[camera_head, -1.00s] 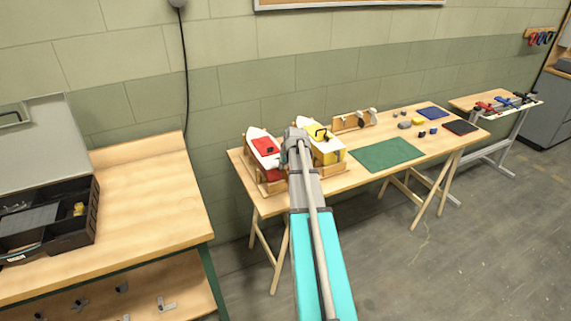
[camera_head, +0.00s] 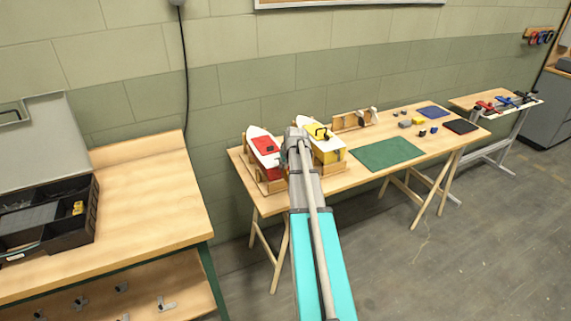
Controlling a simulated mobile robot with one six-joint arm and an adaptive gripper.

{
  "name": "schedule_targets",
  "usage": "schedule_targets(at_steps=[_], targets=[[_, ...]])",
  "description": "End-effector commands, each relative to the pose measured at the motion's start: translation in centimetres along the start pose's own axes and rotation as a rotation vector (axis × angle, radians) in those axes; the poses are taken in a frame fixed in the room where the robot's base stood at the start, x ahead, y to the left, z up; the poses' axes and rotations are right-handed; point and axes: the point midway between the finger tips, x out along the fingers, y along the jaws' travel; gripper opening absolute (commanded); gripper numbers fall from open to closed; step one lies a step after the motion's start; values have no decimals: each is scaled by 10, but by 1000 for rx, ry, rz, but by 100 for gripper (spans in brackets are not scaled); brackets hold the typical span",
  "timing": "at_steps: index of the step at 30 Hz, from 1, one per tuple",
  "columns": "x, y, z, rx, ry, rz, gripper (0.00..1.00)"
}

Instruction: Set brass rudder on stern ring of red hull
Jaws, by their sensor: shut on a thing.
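The red hull (camera_head: 265,148), white at the bow with a red deck, sits in a wooden cradle at the left end of the long table. My gripper (camera_head: 296,138) is at the far end of my arm, between the red hull and the yellow hull. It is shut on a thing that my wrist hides. I cannot make out a brass rudder or the gap between the fingertips. The stern ring of the red hull cannot be made out here; my arm passes close to the hull's right side.
A yellow hull (camera_head: 325,143) sits in a cradle right of my wrist. Behind it stands a wooden rack (camera_head: 347,122) with small parts. A green mat (camera_head: 388,154) lies clear; small blocks and blue and black mats lie farther right. A black open case (camera_head: 80,225) is on the left bench.

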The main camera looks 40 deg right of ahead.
Motion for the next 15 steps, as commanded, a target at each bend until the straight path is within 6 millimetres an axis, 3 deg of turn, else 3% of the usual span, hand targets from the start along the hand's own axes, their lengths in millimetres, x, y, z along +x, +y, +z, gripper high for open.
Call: schedule_targets(at_steps=[15], targets=[[6, 0, 3, 0, 0, 0, 0]])
